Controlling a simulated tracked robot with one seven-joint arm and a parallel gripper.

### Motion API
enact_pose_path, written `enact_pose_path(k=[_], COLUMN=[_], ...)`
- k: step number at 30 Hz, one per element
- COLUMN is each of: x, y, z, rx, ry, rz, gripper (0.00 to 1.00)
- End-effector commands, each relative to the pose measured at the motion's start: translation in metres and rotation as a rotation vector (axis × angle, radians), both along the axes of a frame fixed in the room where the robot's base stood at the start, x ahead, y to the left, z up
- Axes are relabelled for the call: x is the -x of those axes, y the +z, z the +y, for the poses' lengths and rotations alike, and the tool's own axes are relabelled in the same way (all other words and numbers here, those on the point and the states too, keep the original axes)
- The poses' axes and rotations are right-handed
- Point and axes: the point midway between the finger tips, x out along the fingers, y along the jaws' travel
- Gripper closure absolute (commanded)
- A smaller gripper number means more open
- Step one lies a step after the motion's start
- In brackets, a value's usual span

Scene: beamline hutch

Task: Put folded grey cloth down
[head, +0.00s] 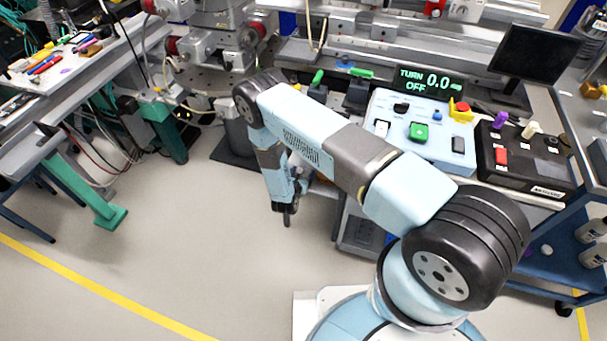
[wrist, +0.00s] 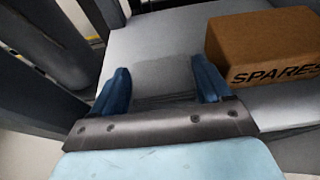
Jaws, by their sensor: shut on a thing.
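My gripper (wrist: 162,82) shows in the wrist view with its two blue fingers apart and the folded grey cloth (wrist: 165,76) between them. The cloth is close in colour to the light grey surface (wrist: 140,45) beyond it, so its edges are faint. I cannot tell whether it touches that surface. In the head view my gripper (head: 287,212) hangs low beyond my forearm, left of the grey cabinet; the cloth cannot be made out there.
In the wrist view a brown box marked SPARES (wrist: 265,45) stands on the grey surface, right of my gripper. In the head view a control panel (head: 425,132) and a black button box (head: 525,160) are at the right. Open floor (head: 210,260) lies at the left.

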Motion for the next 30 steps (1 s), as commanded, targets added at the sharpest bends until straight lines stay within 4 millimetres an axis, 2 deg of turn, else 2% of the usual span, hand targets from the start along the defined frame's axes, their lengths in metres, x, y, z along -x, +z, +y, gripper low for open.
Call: enact_pose_path(k=[8,9,12,22,26,30], x=[0.0,0.0,0.0,0.003,0.017,0.04], y=[-0.001,-0.001,-0.001,0.002,0.007,0.016], z=[0.0,0.0,-0.001,0.001,0.006,0.014], rx=[0.0,0.0,0.001,0.0,0.001,0.001], ry=[0.0,0.0,-0.001,-0.001,0.0,0.0], rz=[0.0,-0.001,-0.001,0.0,0.0,0.0], gripper=[0.55,0.2,0.12,0.12,0.12,0.12])
